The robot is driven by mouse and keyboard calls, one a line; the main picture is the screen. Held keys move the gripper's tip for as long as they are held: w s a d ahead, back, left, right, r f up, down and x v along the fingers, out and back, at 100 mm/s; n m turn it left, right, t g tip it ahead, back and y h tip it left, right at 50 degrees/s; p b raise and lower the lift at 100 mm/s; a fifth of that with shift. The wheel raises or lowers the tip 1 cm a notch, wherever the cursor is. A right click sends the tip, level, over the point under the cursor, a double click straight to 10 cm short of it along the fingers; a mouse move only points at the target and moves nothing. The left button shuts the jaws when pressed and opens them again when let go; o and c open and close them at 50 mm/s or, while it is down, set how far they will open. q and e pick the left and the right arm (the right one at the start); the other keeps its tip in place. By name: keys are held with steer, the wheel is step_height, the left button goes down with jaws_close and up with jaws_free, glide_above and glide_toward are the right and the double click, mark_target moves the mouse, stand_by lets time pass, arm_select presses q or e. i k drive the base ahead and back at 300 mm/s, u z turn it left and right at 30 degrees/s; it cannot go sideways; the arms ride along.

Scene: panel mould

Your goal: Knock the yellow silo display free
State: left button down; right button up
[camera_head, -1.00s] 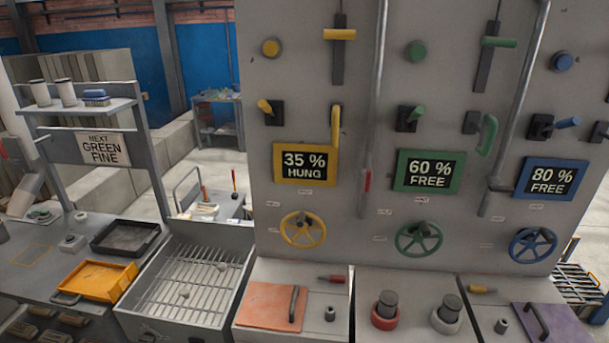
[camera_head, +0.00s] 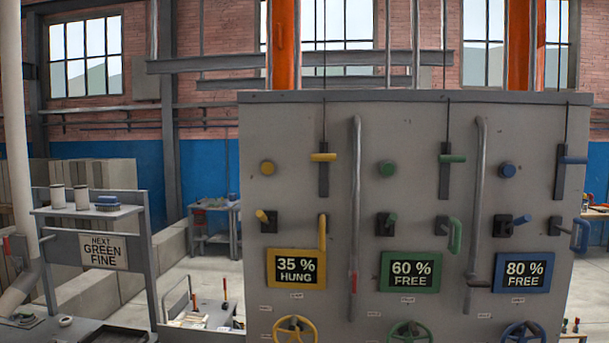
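The yellow silo display (camera_head: 296,269) on the grey panel (camera_head: 345,130) reads "35 % HUNG". Around it are a yellow round knob (camera_head: 267,168), a yellow slide handle (camera_head: 323,157) on a dark slot, a yellow toggle lever (camera_head: 263,216), an upright yellow handle (camera_head: 322,232) and a yellow handwheel (camera_head: 295,329), cut off by the lower edge. The green display (camera_head: 411,272) reads "60 % FREE" and the blue display (camera_head: 523,272) reads "80 % FREE". Neither of my grippers is in view.
A sign (camera_head: 103,250) reading "NEXT GREEN FINE" hangs under a shelf (camera_head: 90,211) with two cups and a blue item, left of the panel. Grey vertical pipes (camera_head: 355,200) run down the panel face between the columns. A small workbench (camera_head: 214,225) stands behind.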

mark_target(268, 167)
steer(key=z, duration=0.4)
steer(key=k, duration=0.95)
steer(key=z, duration=0.7)
steer(key=i, duration=0.55)
steer(key=z, duration=0.5)
steer(key=i, duration=0.85)
steer(key=u, duration=0.8)
steer(key=i, duration=0.9)
steer(key=u, duration=0.85)
